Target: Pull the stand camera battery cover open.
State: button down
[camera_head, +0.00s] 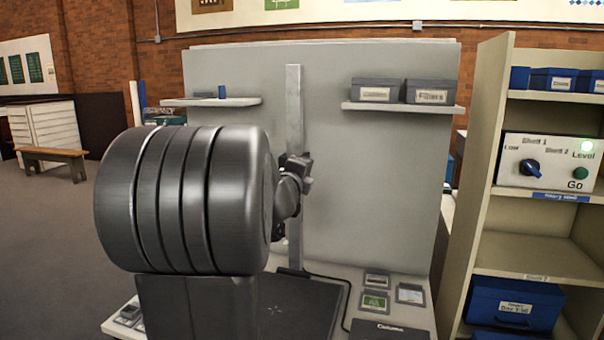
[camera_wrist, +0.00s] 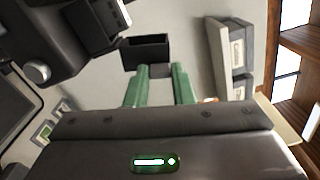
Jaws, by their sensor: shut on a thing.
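In the wrist view my gripper (camera_wrist: 160,70) has two green fingers, with a small grey piece between their tips. A dark, box-shaped part (camera_wrist: 147,50), which looks like the battery cover, lies right at the fingertips; the exact grip is hard to see. The black stand camera body (camera_wrist: 88,25) with a round grey knob is at upper left. In the head view the upright stand column (camera_head: 294,100) rises behind the baseboard, and a dark clamp (camera_head: 299,170) is on it. My arm hides my gripper and most of the camera there.
Two grey boxes (camera_head: 376,90) sit on the right wall shelf (camera_head: 400,107). A small blue cup (camera_head: 222,91) is on the left shelf. A control panel (camera_head: 548,160) and blue boxes stand in the shelf unit at right. Small cards (camera_head: 410,294) lie on the table.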

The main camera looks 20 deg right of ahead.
jog(key=c, duration=1.2)
grip_release()
jog(key=shift+c, duration=0.2)
jog(key=shift+s+a, duration=0.1)
jog(key=v, duration=1.3)
jog(key=shift+s+a+p, duration=0.2)
jog(key=shift+s+p, duration=0.05)
jog(key=shift+p, duration=0.1)
jog(key=x, duration=1.4)
jog(key=shift+b, duration=0.35)
jog(key=shift+s+a, duration=0.1)
jog(key=shift+s, duration=0.05)
